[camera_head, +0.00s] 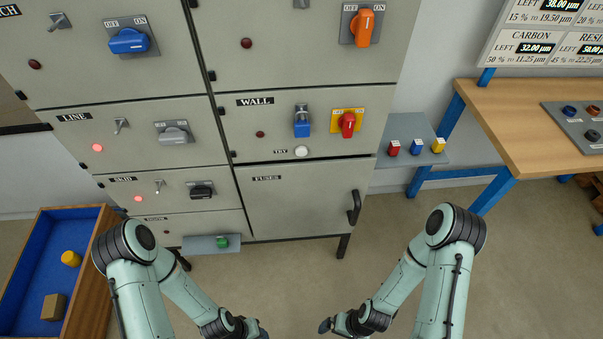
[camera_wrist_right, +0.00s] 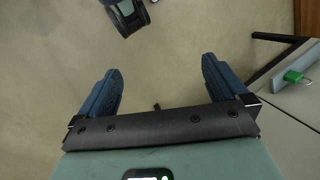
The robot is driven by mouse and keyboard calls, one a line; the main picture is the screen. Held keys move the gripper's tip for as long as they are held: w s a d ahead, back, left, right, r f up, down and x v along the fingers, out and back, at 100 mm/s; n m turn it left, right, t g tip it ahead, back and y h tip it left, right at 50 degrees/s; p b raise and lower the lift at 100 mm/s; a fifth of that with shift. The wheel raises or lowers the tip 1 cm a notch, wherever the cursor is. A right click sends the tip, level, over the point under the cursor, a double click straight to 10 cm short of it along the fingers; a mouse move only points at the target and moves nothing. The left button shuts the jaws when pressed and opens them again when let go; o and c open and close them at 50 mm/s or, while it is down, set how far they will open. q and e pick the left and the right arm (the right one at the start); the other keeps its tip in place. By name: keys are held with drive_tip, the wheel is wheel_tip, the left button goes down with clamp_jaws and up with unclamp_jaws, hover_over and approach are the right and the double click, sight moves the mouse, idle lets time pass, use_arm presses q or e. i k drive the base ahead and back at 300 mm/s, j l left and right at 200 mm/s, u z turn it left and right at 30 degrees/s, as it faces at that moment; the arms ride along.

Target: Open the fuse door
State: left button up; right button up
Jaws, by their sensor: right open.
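The fuse door (camera_head: 295,200) is a grey cabinet panel labelled FUSES, at the lower right of the cabinet. It looks shut. Its black handle (camera_head: 354,207) is near its right edge. My right gripper (camera_head: 325,326) is low in front of the cabinet, below and apart from the door. In the right wrist view its two blue-grey fingers (camera_wrist_right: 158,88) are spread with nothing between them. My left gripper (camera_head: 262,332) is at the bottom edge of the head view, partly cut off, and its jaws cannot be made out.
A wooden workbench (camera_head: 530,110) with blue legs stands at the right. A blue-lined wooden box (camera_head: 40,255) is at the left. The floor before the door is clear.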

sight(294, 198)
drive_tip(key=i+j+z, duration=0.25)
drive_tip(key=i+z, duration=0.1)
drive_tip(key=z, duration=1.3)
